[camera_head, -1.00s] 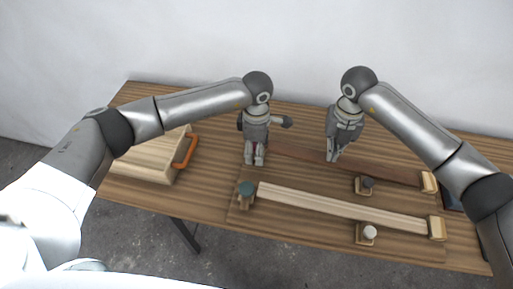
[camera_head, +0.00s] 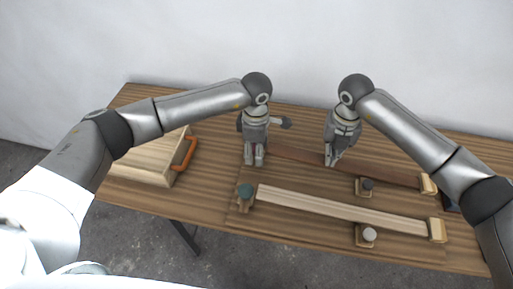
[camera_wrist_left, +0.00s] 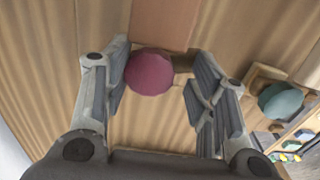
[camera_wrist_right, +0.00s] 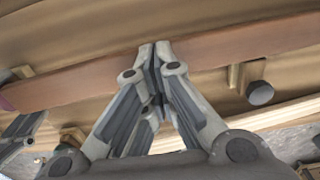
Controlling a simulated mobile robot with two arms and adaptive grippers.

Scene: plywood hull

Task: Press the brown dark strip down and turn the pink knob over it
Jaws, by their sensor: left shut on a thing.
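The pink knob (camera_wrist_left: 151,72) shows between the fingers of my left gripper (camera_wrist_left: 162,98) in the left wrist view, closer to the left finger. In the head view my left gripper (camera_head: 254,161) is at the left end of the brown dark strip (camera_head: 385,173) and mostly hides the knob. My right gripper (camera_head: 331,162) points down at the strip, right of my left gripper. In the right wrist view its fingertips (camera_wrist_right: 153,48) are together at the brown strip (camera_wrist_right: 218,47); firm contact is hard to judge.
A pale strip (camera_head: 340,207) lies nearer, with a teal knob (camera_head: 246,190) at its left end. Dark (camera_head: 367,183) and white (camera_head: 369,233) knobs stand on small blocks. A wooden board with an orange handle (camera_head: 185,153) lies at left.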

